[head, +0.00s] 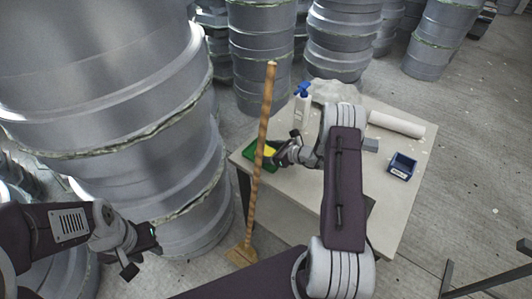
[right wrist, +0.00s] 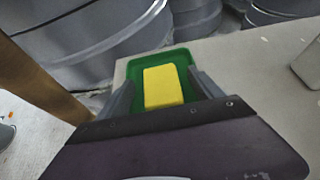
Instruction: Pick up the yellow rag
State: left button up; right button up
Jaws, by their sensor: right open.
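The yellow rag (right wrist: 163,86) is a flat-looking yellow block in a green tray (right wrist: 150,61) at the table's edge. In the head view, a bit of the rag (head: 269,151) and the tray (head: 258,165) show beside my right gripper (head: 277,153). In the right wrist view, the open right gripper (right wrist: 162,95) has one finger on each side of the rag. I cannot tell whether the fingers touch it. My left gripper (head: 143,251) is open and empty at the lower left, away from the table.
A wooden broom handle (head: 262,135) leans upright close to the tray at the left edge of the table (head: 400,220). Large grey moulds (head: 110,90) stand left and behind.

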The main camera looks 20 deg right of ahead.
aim_at(266, 151)
jog(key=shift+w+a+f, duration=0.3)
jog(key=shift+w+f, duration=0.05)
jog(key=shift+w, duration=0.15)
jog(key=shift+s+d+r, duration=0.1)
jog(key=c, duration=1.4)
jog(key=shift+s+d+r, duration=0.1)
jog(key=shift+s+r, duration=0.05)
jog(key=shift+r, duration=0.35)
notch_tip(266, 151, up, 6)
jog(key=shift+s+d+b, duration=0.15)
jog(key=shift+s+d, duration=1.5)
jog(key=shift+s, duration=1.2)
jog(key=shift+s+d+b, duration=0.1)
jog(key=shift+s+d, duration=1.5)
jog(key=shift+s, duration=1.2)
jog(key=shift+s+d+b, duration=0.15)
jog(key=shift+s+d, duration=1.5)
jog(key=shift+s, duration=1.2)
